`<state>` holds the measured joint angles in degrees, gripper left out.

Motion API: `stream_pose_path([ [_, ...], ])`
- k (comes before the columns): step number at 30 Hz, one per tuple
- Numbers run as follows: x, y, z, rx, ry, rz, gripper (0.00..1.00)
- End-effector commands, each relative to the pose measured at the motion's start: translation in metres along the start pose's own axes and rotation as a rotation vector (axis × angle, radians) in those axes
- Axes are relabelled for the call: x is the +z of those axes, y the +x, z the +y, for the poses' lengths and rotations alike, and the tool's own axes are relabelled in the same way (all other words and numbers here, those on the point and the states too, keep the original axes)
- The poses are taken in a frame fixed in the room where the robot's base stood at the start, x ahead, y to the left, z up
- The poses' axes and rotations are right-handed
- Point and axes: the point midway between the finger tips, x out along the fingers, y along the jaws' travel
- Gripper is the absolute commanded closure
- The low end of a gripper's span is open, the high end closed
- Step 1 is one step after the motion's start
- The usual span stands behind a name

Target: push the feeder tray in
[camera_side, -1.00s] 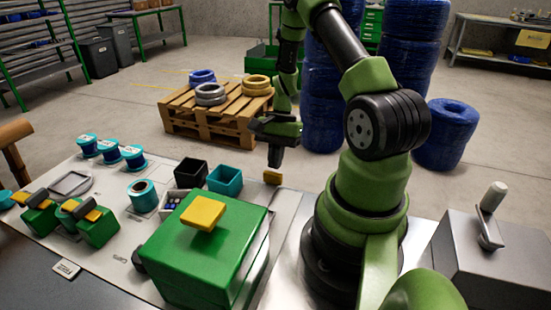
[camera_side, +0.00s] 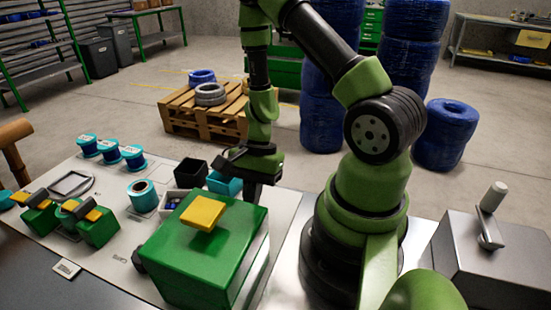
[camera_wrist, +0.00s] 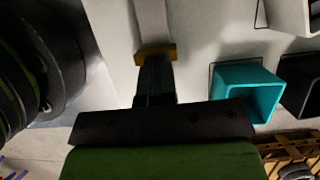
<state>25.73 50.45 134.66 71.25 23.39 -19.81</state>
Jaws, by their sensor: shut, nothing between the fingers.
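A yellow-orange tab (camera_wrist: 145,53) at the end of a grey strip shows in the wrist view; I take it for the feeder tray's front end. My gripper (camera_wrist: 153,75) is shut and empty, with its fingertips right at the tab; I cannot tell if they touch. In the side view my gripper (camera_side: 252,198) is low behind the green box (camera_side: 190,255) with a yellow block on top, and the tab is hidden there.
A teal bin (camera_side: 222,184) stands close to my gripper; it also shows in the wrist view (camera_wrist: 245,88). A black bin (camera_side: 191,172) is beside it. Blue-rimmed spools (camera_side: 132,157) stand at the table's left. A grey box with a lever (camera_side: 495,260) is at the right.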

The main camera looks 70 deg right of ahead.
Motion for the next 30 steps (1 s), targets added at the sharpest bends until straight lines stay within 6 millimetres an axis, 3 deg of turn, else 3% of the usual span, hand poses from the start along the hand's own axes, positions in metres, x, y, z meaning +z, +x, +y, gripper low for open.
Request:
stream_pose_path([
  [17,0.002,0.001,0.001,0.0,0.003,0.002,1.0],
  [28,-0.035,-0.014,0.001,-0.001,0.004,0.004,1.0],
  [30,-0.034,-0.025,-0.001,-0.007,-0.001,0.004,1.0],
])
